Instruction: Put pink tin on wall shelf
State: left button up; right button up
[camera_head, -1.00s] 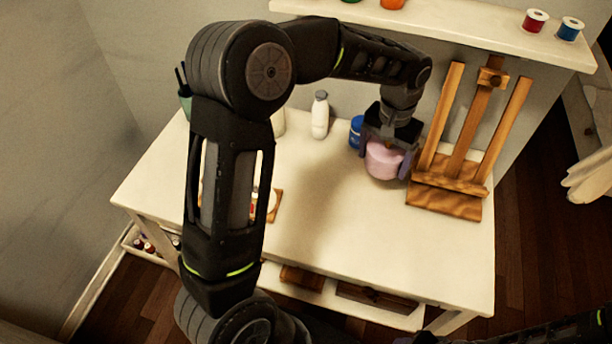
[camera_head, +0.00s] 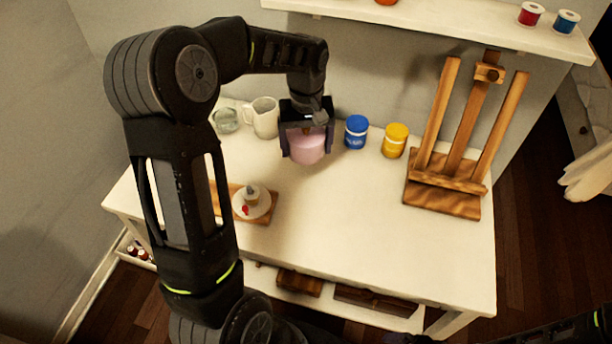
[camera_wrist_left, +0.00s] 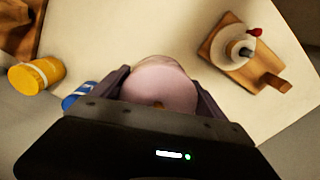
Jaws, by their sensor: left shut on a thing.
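The pink tin (camera_head: 306,148) is between the fingers of my left gripper (camera_head: 305,150), which is shut on it. They are over the back part of the table, left of the blue jar. I cannot tell whether the tin is clear of the tabletop. In the left wrist view the tin (camera_wrist_left: 160,84) sits between both fingers of the gripper (camera_wrist_left: 162,95). The wall shelf (camera_head: 440,22) runs along the wall at the upper right, above the table. My right gripper is not in view; only a dark piece of arm shows at the lower right.
A blue jar (camera_head: 356,132) and a yellow jar (camera_head: 394,140) stand right of the tin. A white mug (camera_head: 264,117) and a glass (camera_head: 226,120) stand left. A wooden easel (camera_head: 445,195) stands at the right.

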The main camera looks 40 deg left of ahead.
pick_arm(q)
send_over(306, 181)
notch_tip(306, 181, down, 6)
jog(key=shift+w, duration=0.1)
jog(key=shift+f+p, duration=0.35)
jog(key=shift+f, duration=1.5)
jog(key=shift+f, duration=0.25)
jog(key=o, duration=1.3)
jog(key=shift+r, duration=0.1)
jog(key=shift+o, duration=0.2)
notch_tip(306, 181, up, 12)
jog(key=shift+r, duration=0.15)
